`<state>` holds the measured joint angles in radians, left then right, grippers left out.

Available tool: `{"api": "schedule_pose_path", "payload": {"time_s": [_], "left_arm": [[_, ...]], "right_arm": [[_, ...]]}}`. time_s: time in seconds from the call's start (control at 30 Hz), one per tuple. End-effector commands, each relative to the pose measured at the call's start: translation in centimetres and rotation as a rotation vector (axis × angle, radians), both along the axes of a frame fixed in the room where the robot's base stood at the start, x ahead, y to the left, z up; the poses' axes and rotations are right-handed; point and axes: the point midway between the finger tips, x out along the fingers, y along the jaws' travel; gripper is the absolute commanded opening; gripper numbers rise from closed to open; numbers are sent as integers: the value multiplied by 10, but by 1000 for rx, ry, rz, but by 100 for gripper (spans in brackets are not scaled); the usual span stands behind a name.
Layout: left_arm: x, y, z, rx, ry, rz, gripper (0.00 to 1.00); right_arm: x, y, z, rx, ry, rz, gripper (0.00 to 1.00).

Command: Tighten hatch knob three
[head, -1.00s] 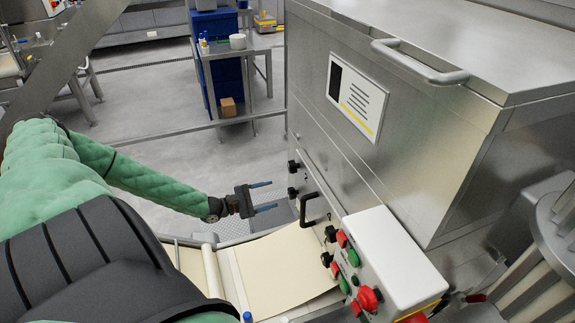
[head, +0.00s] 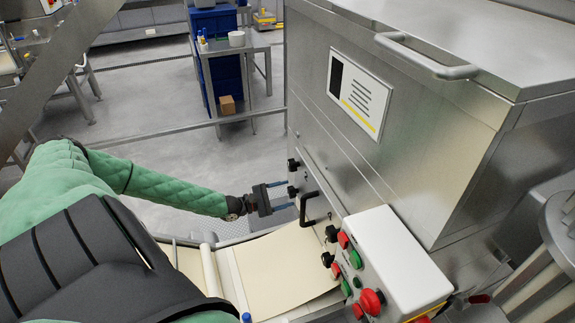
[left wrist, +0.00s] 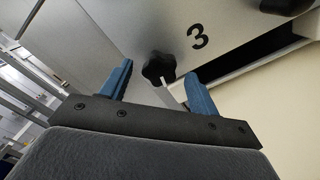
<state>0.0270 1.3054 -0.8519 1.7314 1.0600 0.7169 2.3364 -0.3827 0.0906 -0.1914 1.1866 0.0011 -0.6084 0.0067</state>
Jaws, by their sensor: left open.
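Hatch knob three is a black lobed knob (left wrist: 158,69) beside a printed black 3 on the steel hatch in the left wrist view. In the head view it is the lower of two black knobs (head: 292,191) on the machine's left edge. My left gripper (head: 289,193) is open, its blue fingers pointing at this knob. In the left wrist view the knob shows between the two fingertips (left wrist: 160,70), with nothing gripped. I cannot tell whether the fingers touch it. My right gripper does not show.
An upper black knob (head: 293,165) and a black hatch handle (head: 309,208) sit close to the gripper. A pasta sheet (head: 285,268) lies on the belt below. A control box (head: 395,255) with coloured buttons stands to the right.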

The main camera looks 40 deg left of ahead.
Motion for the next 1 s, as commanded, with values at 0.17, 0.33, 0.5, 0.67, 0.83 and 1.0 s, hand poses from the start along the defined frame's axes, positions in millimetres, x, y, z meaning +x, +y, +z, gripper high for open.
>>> {"api": "schedule_pose_path", "payload": {"time_s": [0.17,0.33,0.5,0.67,0.83,1.0], "left_arm": [[12,-7,1,0,-1,-1,61],[15,-8,0,1,0,-1,61],[15,-8,0,1,0,-1,61],[15,-8,0,0,1,-1,38],[15,-8,0,0,1,-1,17],[15,-8,0,12,-5,-1,17]], "right_arm": [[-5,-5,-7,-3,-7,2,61],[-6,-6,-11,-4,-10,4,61],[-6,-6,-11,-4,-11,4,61],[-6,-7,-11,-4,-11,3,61],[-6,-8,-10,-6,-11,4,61],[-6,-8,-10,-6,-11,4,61]]}}
